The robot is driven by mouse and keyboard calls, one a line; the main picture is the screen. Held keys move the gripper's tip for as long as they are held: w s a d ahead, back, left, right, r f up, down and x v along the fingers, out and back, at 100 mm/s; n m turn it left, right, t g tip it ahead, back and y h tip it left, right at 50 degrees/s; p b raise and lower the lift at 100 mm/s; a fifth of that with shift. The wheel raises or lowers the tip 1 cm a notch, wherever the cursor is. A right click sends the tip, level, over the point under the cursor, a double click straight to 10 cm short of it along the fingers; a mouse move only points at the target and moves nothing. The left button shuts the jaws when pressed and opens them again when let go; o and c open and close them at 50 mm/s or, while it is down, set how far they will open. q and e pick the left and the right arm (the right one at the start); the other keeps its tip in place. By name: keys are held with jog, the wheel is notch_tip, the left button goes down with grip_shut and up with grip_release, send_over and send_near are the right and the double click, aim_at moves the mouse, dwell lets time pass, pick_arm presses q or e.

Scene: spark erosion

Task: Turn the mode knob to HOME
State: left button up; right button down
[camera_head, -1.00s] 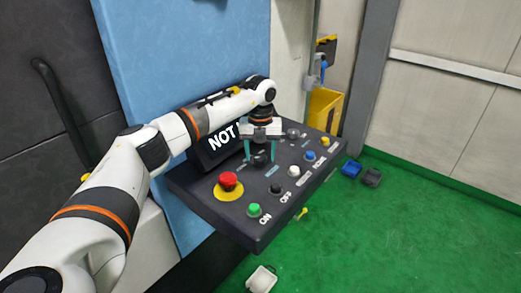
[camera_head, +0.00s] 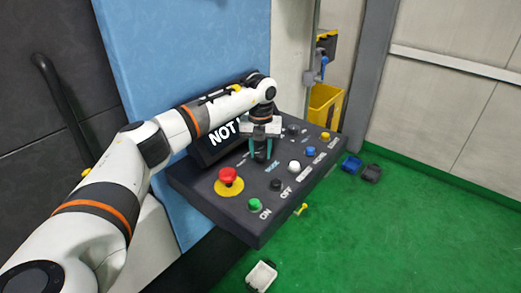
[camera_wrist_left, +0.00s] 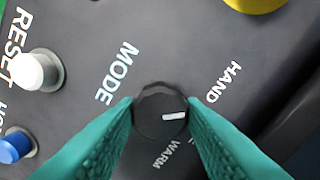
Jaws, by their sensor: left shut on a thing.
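The mode knob (camera_wrist_left: 158,104) is a round black knob with a short white pointer mark, on the dark sloped control panel (camera_head: 215,205). My left gripper (camera_head: 261,154) comes down on it from above. In the left wrist view its two teal fingers press on opposite sides of the knob. The pointer mark faces right in that view, between the HAND label (camera_wrist_left: 222,82) and the WARM label (camera_wrist_left: 166,154). The MODE label (camera_wrist_left: 117,72) lies on the other side. Another label is mostly hidden by a finger, and I cannot read HOME. My right gripper is out of view.
A red emergency button (camera_head: 228,175) on a yellow base, a green ON button (camera_head: 254,204), a black OFF button (camera_head: 276,185), a white RESET button (camera_head: 294,166) and a blue button (camera_head: 310,151) stand nearby.

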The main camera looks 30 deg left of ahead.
pick_arm(q)
jog(key=m, duration=0.4)
jog(key=shift+m+b, duration=0.3)
jog(key=shift+b, duration=0.1)
jog(key=shift+r+m, duration=0.1)
jog(key=shift+m, duration=1.7)
jog(key=o, duration=1)
jog(key=shift+b, duration=0.3)
